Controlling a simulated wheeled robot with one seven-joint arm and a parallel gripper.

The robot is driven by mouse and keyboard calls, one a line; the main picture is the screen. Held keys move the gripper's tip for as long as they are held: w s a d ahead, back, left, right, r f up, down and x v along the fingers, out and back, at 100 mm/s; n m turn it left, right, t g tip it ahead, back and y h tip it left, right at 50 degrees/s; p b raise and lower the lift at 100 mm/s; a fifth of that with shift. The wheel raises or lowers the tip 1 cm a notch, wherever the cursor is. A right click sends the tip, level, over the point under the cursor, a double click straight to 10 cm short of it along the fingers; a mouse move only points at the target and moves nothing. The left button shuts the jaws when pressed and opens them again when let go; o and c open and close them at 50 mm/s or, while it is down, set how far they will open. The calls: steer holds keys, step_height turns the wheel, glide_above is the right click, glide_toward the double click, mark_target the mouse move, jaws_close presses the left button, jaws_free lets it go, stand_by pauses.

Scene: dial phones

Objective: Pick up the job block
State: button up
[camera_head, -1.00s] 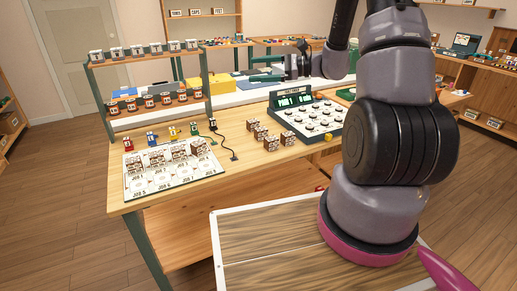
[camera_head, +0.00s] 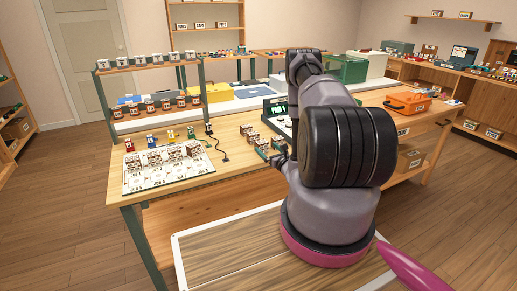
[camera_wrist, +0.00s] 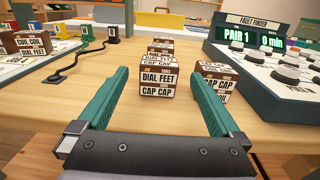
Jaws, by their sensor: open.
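Several brown job blocks with white labels stand on the wooden table. In the wrist view the nearest job block (camera_wrist: 158,83), reading "DIAL FEET" and "CAP CAP", stands upright ahead, between the lines of my fingers. A similar block (camera_wrist: 218,80) stands just to its right, partly hidden by my right finger. More blocks (camera_wrist: 160,47) stand behind in a row. My gripper (camera_wrist: 160,76) is open with green fingers and holds nothing; whether the fingertips reach beside the nearest block is hard to tell. In the head view my gripper (camera_head: 270,152) is low at the block group, partly hidden by my arm.
The fault finder console (camera_wrist: 263,60), its display reading "PAIR 1", stands close on the right. A black cable (camera_wrist: 75,66) lies to the left. A job sheet (camera_head: 144,184) with blocks on it lies at the table's left. A shelf rack (camera_head: 150,65) stands behind.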

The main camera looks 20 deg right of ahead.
steer(key=w, duration=0.8)
steer(key=shift+w+a+r, duration=0.15)
steer(key=shift+w+a, duration=0.15)
steer(key=shift+a, duration=0.05)
steer(key=c, duration=1.4)
